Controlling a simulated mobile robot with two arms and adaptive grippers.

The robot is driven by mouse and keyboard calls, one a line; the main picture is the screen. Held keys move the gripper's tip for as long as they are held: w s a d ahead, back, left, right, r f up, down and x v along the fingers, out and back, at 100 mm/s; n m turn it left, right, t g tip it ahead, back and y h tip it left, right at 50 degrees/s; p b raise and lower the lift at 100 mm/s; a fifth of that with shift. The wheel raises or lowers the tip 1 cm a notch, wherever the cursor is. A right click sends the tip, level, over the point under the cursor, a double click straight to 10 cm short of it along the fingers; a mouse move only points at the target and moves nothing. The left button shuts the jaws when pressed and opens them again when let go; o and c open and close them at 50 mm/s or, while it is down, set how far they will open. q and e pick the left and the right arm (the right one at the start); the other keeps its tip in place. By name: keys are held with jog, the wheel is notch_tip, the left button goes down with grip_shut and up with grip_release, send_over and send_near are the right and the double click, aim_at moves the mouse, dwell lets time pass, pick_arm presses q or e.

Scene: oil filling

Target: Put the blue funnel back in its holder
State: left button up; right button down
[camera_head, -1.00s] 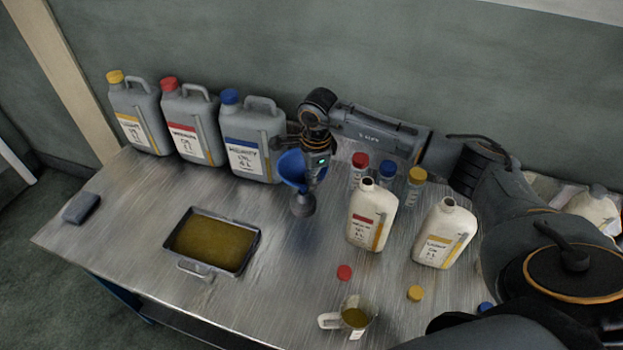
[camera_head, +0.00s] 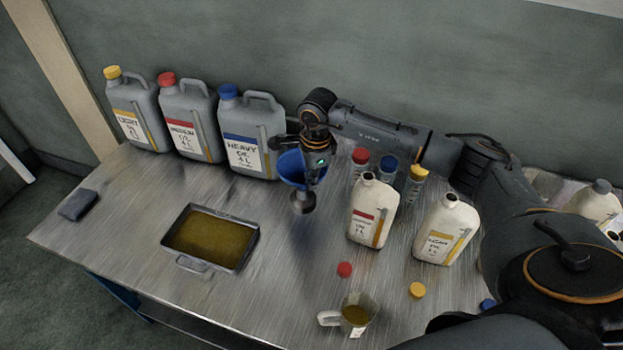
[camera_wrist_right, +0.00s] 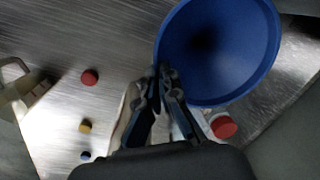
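The blue funnel (camera_head: 292,168) is beside my right gripper (camera_head: 308,180), left of the white bottles in the head view. In the right wrist view the funnel (camera_wrist_right: 215,50) shows its wide mouth, with the fingertips (camera_wrist_right: 163,72) close together on its rim. The gripper looks shut on that rim. A grey rounded piece (camera_head: 303,203) shows just below the funnel; I cannot tell whether it is the holder or part of my gripper. The funnel's spout is hidden. My left gripper is not in view.
Three grey canisters (camera_head: 248,140) stand at the back left. An oil-filled tray (camera_head: 196,267) lies in front. Two open white bottles (camera_head: 372,215), capped jars (camera_head: 411,190), loose caps (camera_head: 344,269) and a measuring cup (camera_head: 357,312) are to the right. A dark block (camera_head: 78,205) lies at left.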

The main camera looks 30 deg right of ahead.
jog(key=shift+f, duration=0.2)
jog(key=shift+f+b, duration=0.5)
jog(key=shift+b, duration=0.1)
jog(key=shift+f, duration=0.15)
jog(key=c, duration=1.4)
grip_release()
jog(key=shift+c, duration=0.2)
notch_tip(320, 180, up, 12)
jog(key=s, duration=0.1)
jog(key=shift+d, duration=0.1)
